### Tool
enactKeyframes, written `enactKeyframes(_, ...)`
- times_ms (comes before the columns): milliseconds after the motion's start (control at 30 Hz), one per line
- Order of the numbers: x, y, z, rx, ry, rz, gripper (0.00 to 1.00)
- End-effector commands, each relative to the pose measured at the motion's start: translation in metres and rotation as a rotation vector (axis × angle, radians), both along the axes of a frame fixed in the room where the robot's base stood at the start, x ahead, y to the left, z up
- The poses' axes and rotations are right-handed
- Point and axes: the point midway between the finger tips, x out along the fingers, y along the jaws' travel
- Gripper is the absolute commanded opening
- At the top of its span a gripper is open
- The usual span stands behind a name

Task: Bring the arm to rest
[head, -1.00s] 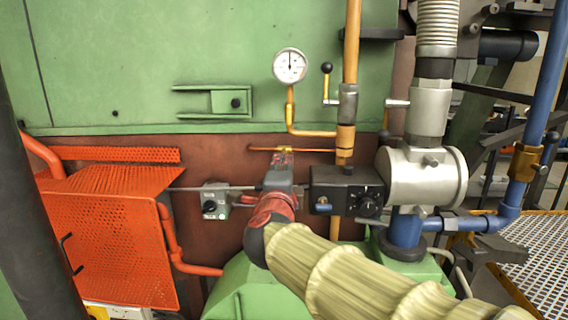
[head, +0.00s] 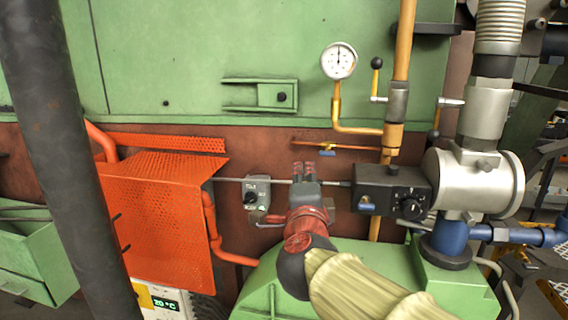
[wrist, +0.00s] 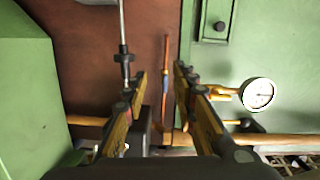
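My gripper (head: 304,166) is in front of the brown panel, between the grey switch box and the black control box. In the wrist view its two fingers (wrist: 160,74) stand apart with nothing held between them. A thin orange pipe (head: 348,147) with a small blue valve handle (head: 327,153) runs just right of the fingertips in the head view. In the wrist view that pipe (wrist: 166,60) shows behind the gap between the fingers. My arm, in a pale ribbed sleeve, reaches in from the lower right.
A pressure gauge (head: 339,60) is above right of my gripper. A black control box (head: 392,190) with a knob is close on the right. A grey switch box (head: 256,193) and an orange perforated guard (head: 165,220) are left. A green housing (head: 345,275) lies below.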

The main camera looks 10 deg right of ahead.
Motion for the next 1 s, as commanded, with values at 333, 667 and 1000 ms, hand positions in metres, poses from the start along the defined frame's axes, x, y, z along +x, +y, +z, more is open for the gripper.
enactKeyframes(333, -0.071, 0.123, -0.108, -0.593, 0.247, 0.681, 0.27)
enactKeyframes(667, -0.22, 0.036, -0.236, -1.136, 0.69, 1.072, 0.27)
enactKeyframes(1000, -0.286, -0.077, -0.242, -1.269, 0.947, 0.951, 0.27)
